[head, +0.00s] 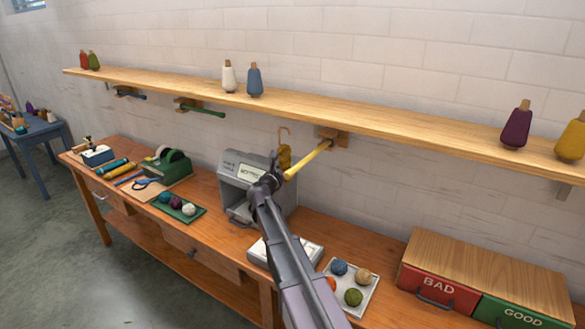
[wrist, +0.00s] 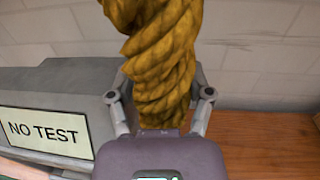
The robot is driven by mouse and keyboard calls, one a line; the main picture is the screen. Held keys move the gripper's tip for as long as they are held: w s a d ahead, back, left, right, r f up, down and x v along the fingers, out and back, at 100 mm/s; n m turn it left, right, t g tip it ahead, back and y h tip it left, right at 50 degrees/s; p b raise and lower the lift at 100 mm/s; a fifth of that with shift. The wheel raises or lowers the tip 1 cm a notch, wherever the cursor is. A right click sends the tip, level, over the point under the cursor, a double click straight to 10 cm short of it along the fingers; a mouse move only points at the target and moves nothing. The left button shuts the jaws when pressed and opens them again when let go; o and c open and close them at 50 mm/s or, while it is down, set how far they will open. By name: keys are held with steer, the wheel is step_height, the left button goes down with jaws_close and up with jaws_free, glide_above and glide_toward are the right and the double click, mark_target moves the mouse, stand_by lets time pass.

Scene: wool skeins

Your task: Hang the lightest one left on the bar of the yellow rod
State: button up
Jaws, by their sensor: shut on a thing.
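A twisted mustard-yellow skein (wrist: 160,60) fills the middle of the wrist view, between the two fingers of my gripper (wrist: 160,98). My gripper is shut on it, and the skein stands up from the jaws; its top is out of that view. The yellow rod (head: 309,159) sticks out from a wooden bracket under the shelf, just right of the skein. The visible part of the rod is bare. My arm partly covers the area below its knobbed end.
A grey machine (head: 229,167) reading "NO TEST" stands behind my gripper. The long shelf (head: 400,115) with cones runs above. Blue (head: 130,95) and green (head: 203,110) rods are farther left. A white tray (head: 369,287) of wool balls and BAD (head: 437,288) and GOOD drawers are right.

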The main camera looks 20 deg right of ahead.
steer(key=d+m+g+h, duration=0.1)
steer(key=g, duration=0.1)
steer(key=w+d+m+g+h, duration=0.1)
steer(key=d+m+g+h, duration=0.1)
steer(key=shift+w+f, duration=0.2)
steer(key=shift+s+d+f+m+g+h+b, duration=0.15)
steer(key=shift+d+m+g+h, duration=0.2)
steer(key=shift+m+g, duration=0.5)
steer(key=shift+w+d+r+m+g+h+b, duration=0.15)
steer(key=shift+d+m+g+h, duration=0.3)
steer(key=shift+g, duration=0.7)
steer(key=shift+s+f, duration=0.1)
steer(key=shift+s, duration=0.2)
steer(key=s+d, duration=0.7)
steer(key=s, duration=0.2)
steer(key=shift+f, duration=0.15)
steer(key=shift+f+b, duration=1.1)
steer(key=shift+b, duration=0.1)
